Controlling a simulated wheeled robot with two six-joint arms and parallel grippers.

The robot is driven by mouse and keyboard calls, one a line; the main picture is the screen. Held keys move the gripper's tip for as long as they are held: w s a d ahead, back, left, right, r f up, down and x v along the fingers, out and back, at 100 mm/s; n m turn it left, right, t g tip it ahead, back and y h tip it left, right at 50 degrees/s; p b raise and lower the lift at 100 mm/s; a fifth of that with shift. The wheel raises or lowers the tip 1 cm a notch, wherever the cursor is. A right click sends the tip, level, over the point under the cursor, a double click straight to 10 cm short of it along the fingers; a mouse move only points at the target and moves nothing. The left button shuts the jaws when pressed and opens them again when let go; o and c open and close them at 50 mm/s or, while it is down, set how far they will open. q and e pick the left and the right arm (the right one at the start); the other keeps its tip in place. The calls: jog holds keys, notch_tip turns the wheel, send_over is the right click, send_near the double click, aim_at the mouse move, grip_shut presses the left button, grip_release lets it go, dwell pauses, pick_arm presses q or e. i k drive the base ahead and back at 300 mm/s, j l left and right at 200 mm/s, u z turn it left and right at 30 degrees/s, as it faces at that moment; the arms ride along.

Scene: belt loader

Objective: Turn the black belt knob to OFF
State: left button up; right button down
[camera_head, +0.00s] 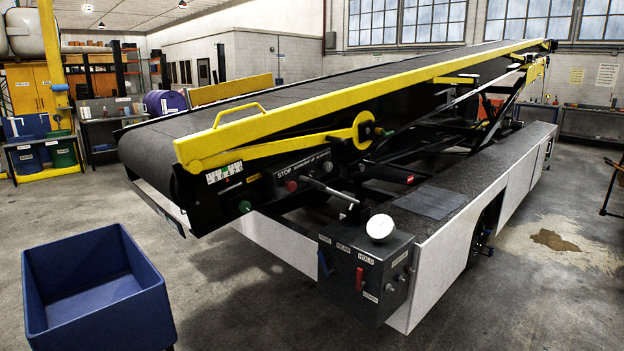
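The belt loader (300,115) stands across the middle of the view, its dark belt rising to the back right. A dark control box (345,285) sits at its near corner, with a blue lever (323,262), a red lever (359,279) and small dark controls (390,287) on its right face. A black side panel under the yellow rail carries a red stop button (291,185) and a green button (245,206). The black belt knob is too small to single out, and its setting cannot be read. Neither gripper is in view.
A blue open bin (97,240) stands on the floor at the front left. A white round dome (380,227) tops the control box. A brown stain (553,240) marks the floor at right. Floor between bin and loader is clear.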

aim_at(310, 174)
jog(key=i+l+u, duration=0.1)
jog(key=i+l, duration=0.35)
jog(key=i, duration=0.15)
jog(key=i+l+u, duration=0.1)
jog(key=i+l, duration=0.35)
jog(key=i, duration=0.1)
